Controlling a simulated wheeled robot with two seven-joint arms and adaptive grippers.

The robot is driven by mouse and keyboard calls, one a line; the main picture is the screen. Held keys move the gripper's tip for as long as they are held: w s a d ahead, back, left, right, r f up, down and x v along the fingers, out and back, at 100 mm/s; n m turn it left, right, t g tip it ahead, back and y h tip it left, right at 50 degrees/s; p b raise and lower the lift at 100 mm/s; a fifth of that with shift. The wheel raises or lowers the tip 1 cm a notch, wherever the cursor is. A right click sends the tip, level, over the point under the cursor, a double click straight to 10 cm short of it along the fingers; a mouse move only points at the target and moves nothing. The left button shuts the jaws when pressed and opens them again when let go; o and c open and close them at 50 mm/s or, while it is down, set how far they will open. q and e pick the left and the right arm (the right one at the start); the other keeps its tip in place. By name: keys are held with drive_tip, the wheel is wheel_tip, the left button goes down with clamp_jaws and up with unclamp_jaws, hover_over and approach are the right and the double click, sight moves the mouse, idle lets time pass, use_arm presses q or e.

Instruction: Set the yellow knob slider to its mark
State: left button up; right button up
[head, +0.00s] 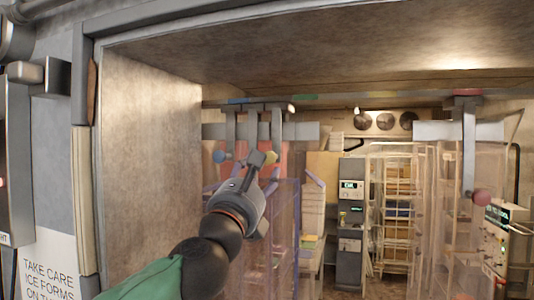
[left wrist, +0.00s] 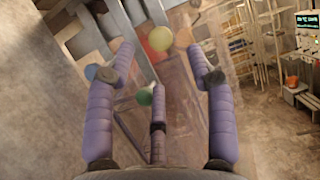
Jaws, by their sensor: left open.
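The yellow knob (head: 270,157) hangs at the lower end of a grey bar under the overhead rail, in the left half of the doorway. In the left wrist view the yellow knob (left wrist: 159,38) lies ahead, between the tips of the two outer purple fingers. My left gripper (head: 258,164) is open and close to the knob; I cannot tell whether they touch. A yellow mark (head: 376,94) is on the lintel, well to the right of the knob. My right gripper is not in view.
A blue knob (head: 219,156) hangs left of the yellow one. A green knob (left wrist: 144,96) shows near the middle finger. A red knob (head: 481,197) hangs far right. Translucent curtain strips hang below the rail. The stretch between the yellow and red bars looks clear.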

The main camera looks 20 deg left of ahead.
sight(269, 156)
use_arm(q)
drive_tip(key=p+x, duration=0.2)
drive_tip(key=x, duration=0.6)
drive_tip(key=shift+w+r+p, duration=0.15)
drive_tip(key=shift+w+p, duration=0.15)
drive_tip(key=shift+p, duration=0.1)
clamp_jaws()
